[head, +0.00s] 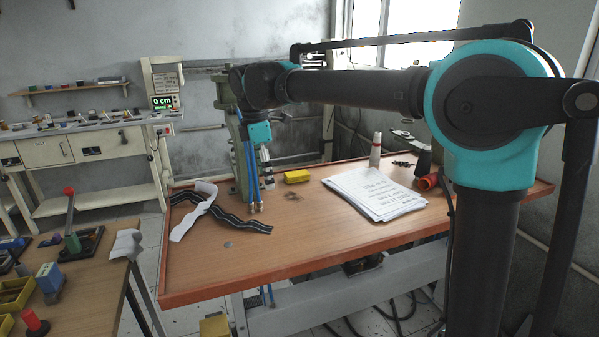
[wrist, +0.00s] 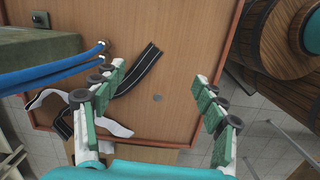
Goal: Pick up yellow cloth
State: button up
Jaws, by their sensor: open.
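I see no thing that is clearly a yellow cloth. A small yellow block-like thing (head: 297,176) lies on the wooden table, right of my gripper in the head view; I cannot tell if it is folded cloth. A crumpled white strip (head: 193,208) lies on the table's left part, crossing a black strip with pale lines (head: 238,220). In the wrist view the white strip (wrist: 112,128) and black strip (wrist: 137,72) lie below and partly behind the left finger. My gripper (wrist: 158,78) is open and empty above the table; it also shows in the head view (head: 267,170), partly hidden.
The wooden table (head: 300,240) has a clear front middle. Blue hoses (head: 251,175) stand left of my gripper. Papers (head: 374,192) and a pale bottle (head: 376,150) are at right. A second table (head: 95,280) holds tools at lower left. Wooden barrel-like things (wrist: 290,40) show at wrist-view right.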

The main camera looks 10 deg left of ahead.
aim_at(300, 175)
jog(key=i, duration=1.15)
